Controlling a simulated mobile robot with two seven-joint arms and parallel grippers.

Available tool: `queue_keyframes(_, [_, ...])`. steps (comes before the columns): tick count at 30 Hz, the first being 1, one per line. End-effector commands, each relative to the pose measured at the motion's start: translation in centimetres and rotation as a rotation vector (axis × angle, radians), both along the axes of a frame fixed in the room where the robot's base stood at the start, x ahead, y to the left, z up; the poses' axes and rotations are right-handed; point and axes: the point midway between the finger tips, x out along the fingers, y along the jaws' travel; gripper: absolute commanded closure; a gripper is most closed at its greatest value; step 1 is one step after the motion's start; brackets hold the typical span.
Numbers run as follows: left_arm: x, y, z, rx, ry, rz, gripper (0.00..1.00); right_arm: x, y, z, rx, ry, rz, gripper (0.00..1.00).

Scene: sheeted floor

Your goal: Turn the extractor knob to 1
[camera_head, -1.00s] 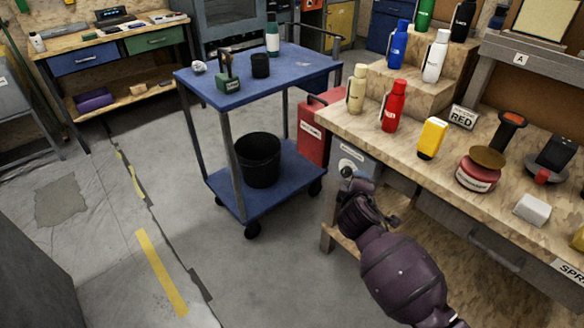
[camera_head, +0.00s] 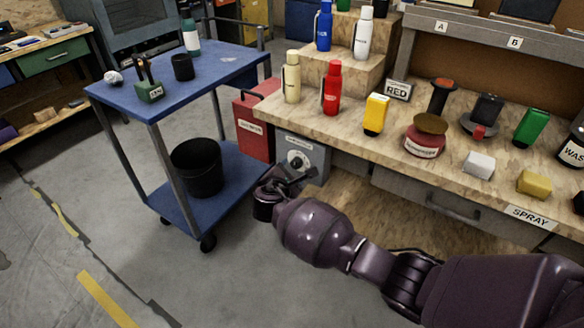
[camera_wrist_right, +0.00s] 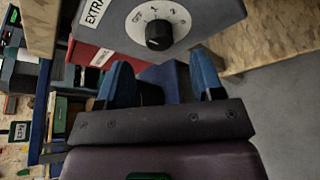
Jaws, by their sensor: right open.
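The extractor is a grey box (camera_head: 318,158) under the front left corner of the workbench. Its white round dial (camera_head: 296,160) faces the aisle. In the right wrist view the box (camera_wrist_right: 215,12) has a label beginning "EXTRA" and a black knob (camera_wrist_right: 159,36) in the middle of the dial. Small marks ring the knob; its exact setting cannot be read. My right gripper (camera_head: 292,182) is just below and in front of the dial. In the wrist view its two blue fingers (camera_wrist_right: 163,80) are apart and empty, short of the knob. My left gripper is out of view.
The workbench (camera_head: 350,145) overhangs the box and carries bottles and tools. A red case (camera_head: 252,125) stands left of the box. A blue cart (camera_head: 150,105) with a black bucket (camera_head: 197,168) is close on the left. Floor in front is clear.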

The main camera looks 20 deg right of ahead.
Motion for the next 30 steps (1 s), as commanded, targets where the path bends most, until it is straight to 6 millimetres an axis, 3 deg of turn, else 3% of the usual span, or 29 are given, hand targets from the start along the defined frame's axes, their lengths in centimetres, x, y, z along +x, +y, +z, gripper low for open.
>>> queue_keyframes(1, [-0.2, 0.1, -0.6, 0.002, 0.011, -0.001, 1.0, 0.6, -0.5, -1.0, -0.001, 0.008, 0.0, 0.39])
queue_keyframes(10, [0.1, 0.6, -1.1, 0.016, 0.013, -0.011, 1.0, 3.3, -2.5, -1.7, 0.002, 0.003, 0.001, 0.39])
queue_keyframes(22, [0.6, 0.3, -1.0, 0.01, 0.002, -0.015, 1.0, 3.8, -2.8, -1.5, 0.003, 0.0, 0.001, 0.39])
queue_keyframes(30, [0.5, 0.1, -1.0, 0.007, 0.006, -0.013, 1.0, 3.7, -2.8, -1.5, 0.002, 0.0, 0.001, 0.79])
